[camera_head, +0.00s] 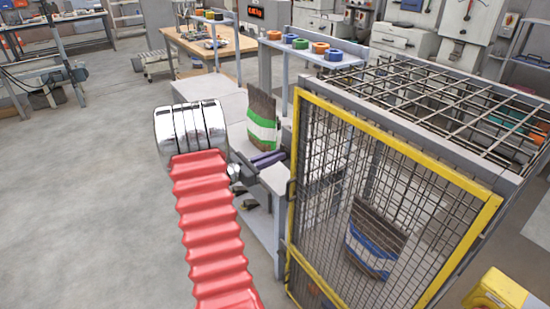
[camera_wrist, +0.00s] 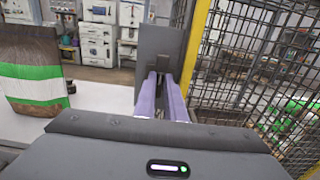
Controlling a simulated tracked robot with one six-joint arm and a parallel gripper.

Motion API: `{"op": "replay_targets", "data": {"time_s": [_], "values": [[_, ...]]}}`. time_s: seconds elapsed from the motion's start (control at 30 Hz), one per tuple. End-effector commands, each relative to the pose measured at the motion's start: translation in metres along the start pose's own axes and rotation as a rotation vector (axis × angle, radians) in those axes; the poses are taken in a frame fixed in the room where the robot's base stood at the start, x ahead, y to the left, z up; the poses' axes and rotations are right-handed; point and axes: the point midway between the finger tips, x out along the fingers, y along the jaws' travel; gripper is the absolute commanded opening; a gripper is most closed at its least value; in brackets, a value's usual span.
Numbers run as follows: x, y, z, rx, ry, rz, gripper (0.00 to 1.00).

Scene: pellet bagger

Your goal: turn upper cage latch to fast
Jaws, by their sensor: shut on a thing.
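My gripper (camera_head: 268,159) has pale purple fingers and reaches to the left upright of the cage door (camera_head: 291,185), a yellow frame with wire mesh. In the wrist view my gripper (camera_wrist: 166,80) is shut on a small dark piece, the upper cage latch (camera_wrist: 162,62), in front of a grey plate (camera_wrist: 163,38). The fingers hide most of the latch, so I cannot tell its exact angle. In the head view the latch is too small and covered to make out.
A brown bag with green and white bands (camera_head: 262,122) stands left of the cage; it also shows in the wrist view (camera_wrist: 32,75). A blue-banded bag (camera_head: 375,238) is inside the cage. A shelf (camera_head: 325,52) holds several coloured rings. Open floor (camera_head: 80,200) lies left.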

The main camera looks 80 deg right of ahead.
Motion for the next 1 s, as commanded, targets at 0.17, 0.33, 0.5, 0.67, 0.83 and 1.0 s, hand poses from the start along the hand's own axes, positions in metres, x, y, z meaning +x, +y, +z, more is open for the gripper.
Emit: {"op": "replay_targets", "data": {"time_s": [0.17, 0.33, 0.5, 0.67, 0.83, 1.0], "values": [[0.0032, 0.0, -0.0004, 0.023, 0.0, -0.004, 0.0], [0.004, -0.0004, -0.0003, 0.081, 0.0, -0.003, 0.0], [0.0043, -0.0015, -0.0003, 0.181, 0.0, -0.003, 0.0], [0.0045, -0.0029, -0.0006, 0.311, 0.0, -0.003, 0.0], [0.0046, -0.0046, -0.0011, 0.469, 0.0, -0.003, 0.0], [0.0047, -0.0062, -0.002, 0.631, -0.001, -0.003, 0.0]]}}
